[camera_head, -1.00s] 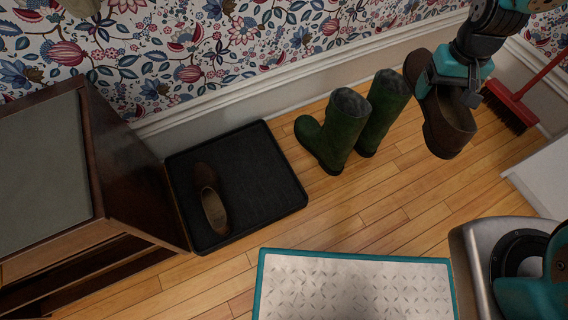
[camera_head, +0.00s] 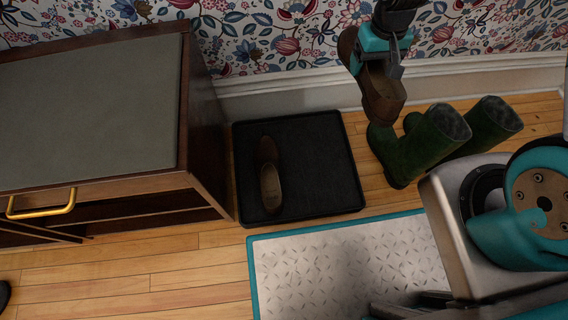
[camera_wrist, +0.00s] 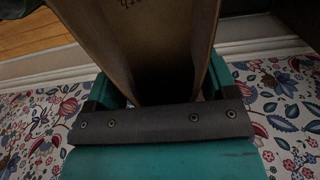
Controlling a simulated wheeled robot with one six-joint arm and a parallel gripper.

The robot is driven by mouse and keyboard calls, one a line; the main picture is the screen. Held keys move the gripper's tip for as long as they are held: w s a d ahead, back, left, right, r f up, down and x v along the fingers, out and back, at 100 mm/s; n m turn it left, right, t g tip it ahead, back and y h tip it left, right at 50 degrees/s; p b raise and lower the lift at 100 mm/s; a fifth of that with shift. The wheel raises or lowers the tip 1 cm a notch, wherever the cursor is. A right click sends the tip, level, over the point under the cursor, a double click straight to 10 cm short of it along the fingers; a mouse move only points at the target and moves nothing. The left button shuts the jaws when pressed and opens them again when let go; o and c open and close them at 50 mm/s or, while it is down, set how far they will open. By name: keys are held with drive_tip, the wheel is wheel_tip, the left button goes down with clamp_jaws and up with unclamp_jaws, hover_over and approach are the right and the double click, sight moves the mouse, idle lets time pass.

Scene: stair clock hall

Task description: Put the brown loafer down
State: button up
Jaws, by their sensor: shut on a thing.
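My gripper (camera_head: 388,55) is shut on a brown loafer (camera_head: 381,92) and holds it in the air, toe pointing down, in front of the wallpapered wall. In the wrist view the loafer's tan inside (camera_wrist: 150,45) fills the middle, between the teal fingers. A second brown loafer (camera_head: 270,188) lies on the black tray (camera_head: 318,160) on the floor, in the tray's left part. The tray's right part is bare. The held loafer is above and to the right of the tray in the head view.
A dark wooden cabinet (camera_head: 205,130) with a grey top and brass handle (camera_head: 40,204) is at left. The wall and white baseboard (camera_head: 290,92) run behind.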

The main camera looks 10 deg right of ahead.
drive_tip(key=b, duration=0.6)
hover_over(322, 161)
wheel_tip(322, 161, down, 18)
drive_tip(key=f, duration=0.1)
wheel_tip(322, 161, down, 14)
drive_tip(key=b, duration=0.7)
drive_tip(key=shift+a+r+b, duration=0.1)
drive_tip(key=shift+r+b, duration=0.1)
drive_tip(key=shift+b, duration=0.1)
wheel_tip(322, 161, down, 5)
drive_tip(key=b, duration=0.3)
drive_tip(key=shift+r, duration=0.1)
